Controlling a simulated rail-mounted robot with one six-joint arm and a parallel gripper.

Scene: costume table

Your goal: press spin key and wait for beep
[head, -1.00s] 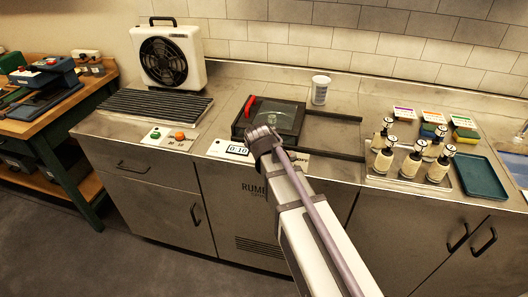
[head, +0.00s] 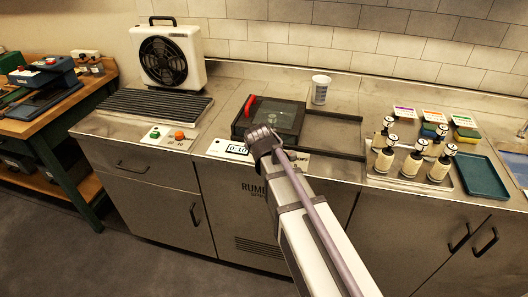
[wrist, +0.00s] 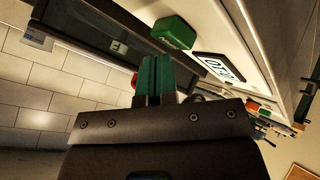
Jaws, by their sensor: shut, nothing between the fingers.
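The spin machine (head: 270,118) is set in the counter, with a dark windowed lid and a red handle (head: 250,105). Its front strip carries a display (head: 237,149) reading 0:10, also visible in the wrist view (wrist: 220,68). In the wrist view a green key (wrist: 173,32) sits beside the display; my wrist hides it in the head view. My gripper (wrist: 157,62) has green fingers, together and empty, with tips close to the green key. I cannot tell whether they touch it. In the head view my arm's end (head: 262,140) is over the front strip.
A fan (head: 168,60) stands at the left behind a ribbed rack; green (head: 155,134) and orange (head: 179,137) buttons lie in front. Several pump bottles (head: 411,164) and a teal tray (head: 481,177) are at the right.

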